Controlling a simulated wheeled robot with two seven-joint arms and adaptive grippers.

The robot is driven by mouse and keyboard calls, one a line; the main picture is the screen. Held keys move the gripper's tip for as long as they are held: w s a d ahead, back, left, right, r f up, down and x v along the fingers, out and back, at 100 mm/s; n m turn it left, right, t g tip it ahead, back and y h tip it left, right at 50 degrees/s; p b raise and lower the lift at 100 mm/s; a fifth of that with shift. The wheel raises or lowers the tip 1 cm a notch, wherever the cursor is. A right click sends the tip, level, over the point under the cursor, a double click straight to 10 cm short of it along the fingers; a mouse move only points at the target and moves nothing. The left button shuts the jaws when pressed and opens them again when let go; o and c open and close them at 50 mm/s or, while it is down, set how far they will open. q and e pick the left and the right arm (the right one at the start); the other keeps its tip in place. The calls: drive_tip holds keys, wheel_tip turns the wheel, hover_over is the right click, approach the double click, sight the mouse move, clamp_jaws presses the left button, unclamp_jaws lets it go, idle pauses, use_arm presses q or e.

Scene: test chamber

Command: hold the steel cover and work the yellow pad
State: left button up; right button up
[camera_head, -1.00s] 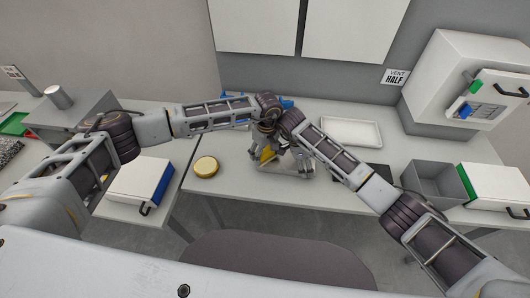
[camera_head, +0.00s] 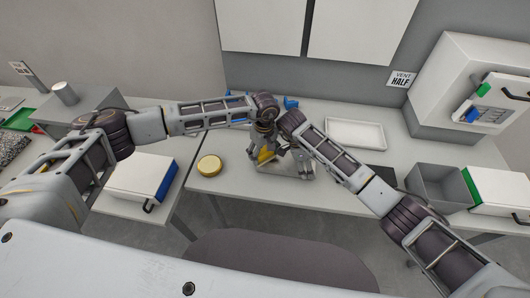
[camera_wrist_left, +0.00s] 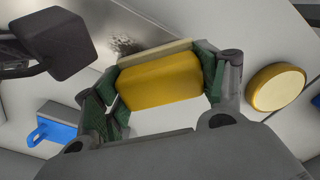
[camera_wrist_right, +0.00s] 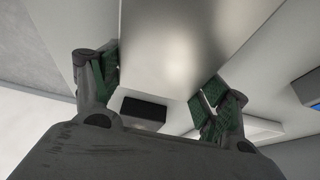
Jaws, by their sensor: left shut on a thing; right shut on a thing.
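The yellow pad (camera_wrist_left: 160,82) is a rounded block between my left gripper's fingers (camera_wrist_left: 160,88). It also shows small in the head view (camera_head: 265,156), under my left gripper (camera_head: 259,150). The steel cover (camera_wrist_right: 172,45) is a smooth metal sheet, and my right gripper (camera_wrist_right: 158,88) is shut on its edge. In the head view my right gripper (camera_head: 291,160) is close beside the left one, and the arms hide much of the cover. A steel surface lies behind the pad in the left wrist view.
A white tray (camera_head: 355,133) lies behind on the right. Blue items (camera_head: 290,102) are behind the arms.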

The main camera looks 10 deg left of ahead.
sight(263, 150)
use_arm(q)
drive_tip(key=shift+a+r, duration=0.1)
drive_tip(key=shift+r, duration=2.9)
drive_tip(key=shift+r, duration=0.1)
drive_tip(key=shift+r, duration=1.35)
